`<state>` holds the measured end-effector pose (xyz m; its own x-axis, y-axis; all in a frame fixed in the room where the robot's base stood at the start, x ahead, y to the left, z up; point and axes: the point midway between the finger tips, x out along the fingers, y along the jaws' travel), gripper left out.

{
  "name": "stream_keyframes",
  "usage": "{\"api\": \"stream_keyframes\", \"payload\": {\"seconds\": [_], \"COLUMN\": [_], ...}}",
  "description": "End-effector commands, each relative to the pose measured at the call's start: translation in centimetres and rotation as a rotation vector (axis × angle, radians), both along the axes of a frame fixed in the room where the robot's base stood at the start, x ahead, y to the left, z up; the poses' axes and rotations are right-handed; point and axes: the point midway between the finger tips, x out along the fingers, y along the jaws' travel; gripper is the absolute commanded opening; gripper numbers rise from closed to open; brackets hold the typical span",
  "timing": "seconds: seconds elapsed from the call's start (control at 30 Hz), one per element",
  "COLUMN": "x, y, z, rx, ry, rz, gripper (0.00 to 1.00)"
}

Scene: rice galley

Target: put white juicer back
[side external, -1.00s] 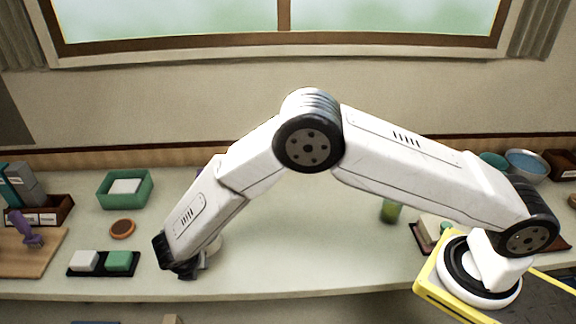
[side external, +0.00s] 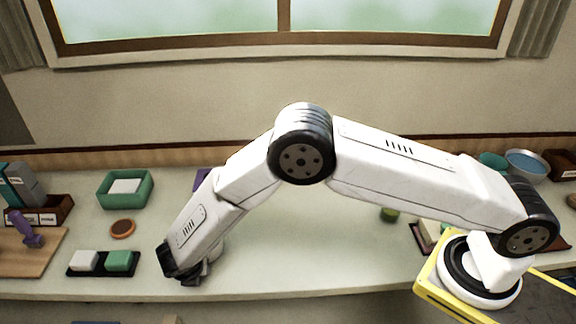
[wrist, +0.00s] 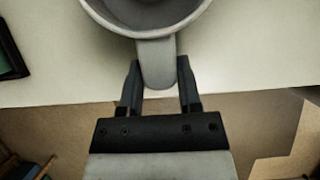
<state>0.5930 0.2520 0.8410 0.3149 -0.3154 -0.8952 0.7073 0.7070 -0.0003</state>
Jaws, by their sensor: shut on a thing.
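The white juicer (wrist: 143,30) fills the top of the wrist view, a round, bowl-like body with a stubby handle pointing toward me. My gripper (wrist: 159,82) is shut on the handle, one dark finger on each side. In the side external view my gripper (side external: 186,274) is low near the counter's front edge. The juicer (side external: 217,246) is mostly hidden there behind my gripper and forearm, with only a pale bit showing. I cannot tell whether it touches the counter.
A black tray (side external: 103,271) with a white and a green block lies left of my gripper. Behind it are a brown round coaster (side external: 122,229) and a green bin (side external: 127,200). A wooden board (side external: 30,262) is far left.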

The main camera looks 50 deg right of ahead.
Motion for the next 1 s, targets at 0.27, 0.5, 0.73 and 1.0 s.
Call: {"api": "stream_keyframes", "payload": {"seconds": [0.27,0.5,0.73,1.0], "x": [0.06,0.06,0.06,0.06], "y": [0.03,0.04,0.03,0.04], "z": [-0.22,-0.46,-0.72,-0.97], "rx": [0.0,0.001,0.0,0.0], "ry": [-0.001,-0.002,-0.001,-0.001], "rz": [0.0,0.001,0.0,0.0], "gripper": [0.0,0.0,0.0,0.5]}}
